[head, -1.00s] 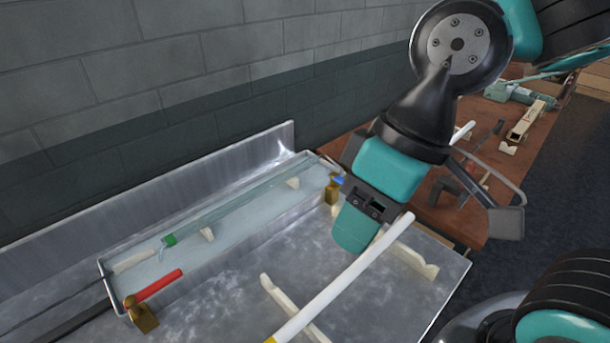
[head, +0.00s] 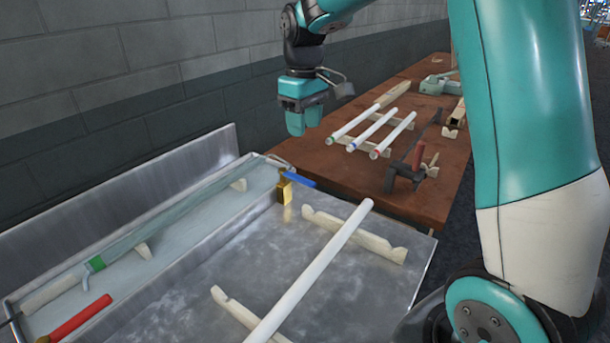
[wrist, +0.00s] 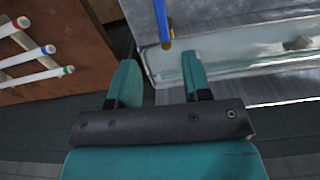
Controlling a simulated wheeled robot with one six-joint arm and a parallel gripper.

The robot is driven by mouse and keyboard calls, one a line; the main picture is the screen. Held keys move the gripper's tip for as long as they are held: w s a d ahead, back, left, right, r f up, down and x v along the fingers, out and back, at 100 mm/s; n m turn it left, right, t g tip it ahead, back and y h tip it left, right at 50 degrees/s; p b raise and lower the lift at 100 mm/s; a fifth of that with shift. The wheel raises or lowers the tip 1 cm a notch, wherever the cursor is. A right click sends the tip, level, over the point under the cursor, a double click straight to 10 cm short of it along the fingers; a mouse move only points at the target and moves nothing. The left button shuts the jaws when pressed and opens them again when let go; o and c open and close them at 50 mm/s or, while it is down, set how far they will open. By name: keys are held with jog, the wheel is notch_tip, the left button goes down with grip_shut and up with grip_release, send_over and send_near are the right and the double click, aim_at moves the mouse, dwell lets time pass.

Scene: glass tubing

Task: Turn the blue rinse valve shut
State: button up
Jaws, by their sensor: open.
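The blue rinse valve has a blue lever (head: 298,178) on a brass body (head: 284,190) at the far right end of the metal trough. In the head view the lever sticks out to the right from the body. In the wrist view the blue lever (wrist: 161,18) shows at the top centre, with the brass body at its lower end. My gripper (head: 303,128) is above and beyond the valve, pointing down. In the wrist view my gripper (wrist: 161,66) is open and empty. The lever lies ahead of the gap between the fingertips, apart from them.
A red lever (head: 75,318) is at the trough's near end. A clear glass tube (head: 175,213) lies in the trough (head: 190,255). A white tube (head: 320,262) rests on notched wooden supports. Several capped tubes lie on the brown bench (head: 425,195).

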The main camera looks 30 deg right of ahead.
aim_at(305, 179)
notch_tip(305, 179, down, 13)
jog(key=shift+r, duration=0.1)
dwell(0.3)
grip_shut()
